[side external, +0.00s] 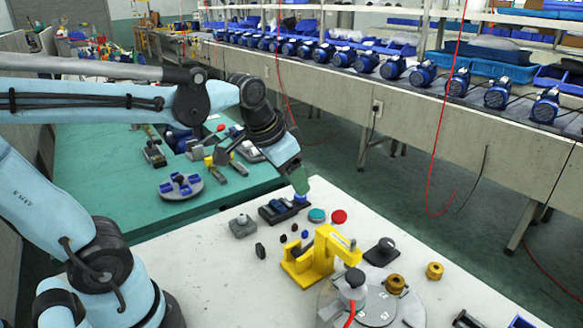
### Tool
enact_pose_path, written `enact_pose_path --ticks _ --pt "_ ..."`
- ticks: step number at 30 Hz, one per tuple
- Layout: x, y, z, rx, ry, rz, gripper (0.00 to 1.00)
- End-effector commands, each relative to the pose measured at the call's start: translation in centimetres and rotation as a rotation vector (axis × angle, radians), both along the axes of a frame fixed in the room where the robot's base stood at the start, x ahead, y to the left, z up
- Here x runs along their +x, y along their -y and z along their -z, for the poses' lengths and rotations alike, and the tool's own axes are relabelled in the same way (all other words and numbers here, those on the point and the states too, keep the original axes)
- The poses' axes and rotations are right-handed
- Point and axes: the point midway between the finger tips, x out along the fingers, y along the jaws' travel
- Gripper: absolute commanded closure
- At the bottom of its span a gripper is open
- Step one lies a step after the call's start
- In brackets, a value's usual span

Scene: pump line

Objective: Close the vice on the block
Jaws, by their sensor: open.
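A dark vice-like fixture (272,212) sits on the white table just below my gripper. A small blue piece (300,198), which may be the block, shows at its right end. My gripper (299,186) points down over that right end, its greenish tip close above or at the blue piece. I cannot tell whether they touch. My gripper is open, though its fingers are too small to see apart. The gap between the vice jaws is not clear from here.
A grey knobbed part (242,227) stands left of the vice. Teal (317,215) and red (339,217) discs lie to its right. A yellow frame (322,255) and a round grey plate (375,312) stand in front. The white table's left front is clear.

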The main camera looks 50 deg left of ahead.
Motion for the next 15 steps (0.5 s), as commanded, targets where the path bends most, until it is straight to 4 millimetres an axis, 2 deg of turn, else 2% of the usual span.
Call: enact_pose_path --ticks 1,7,15 --pt "1.2 -0.7 -0.4 0.011 -0.029 0.010 0.40" --pt "4.9 -3.6 -0.9 0.044 -0.153 0.078 0.40" --pt "9.5 -8.1 0.6 0.054 -0.315 0.178 0.40"
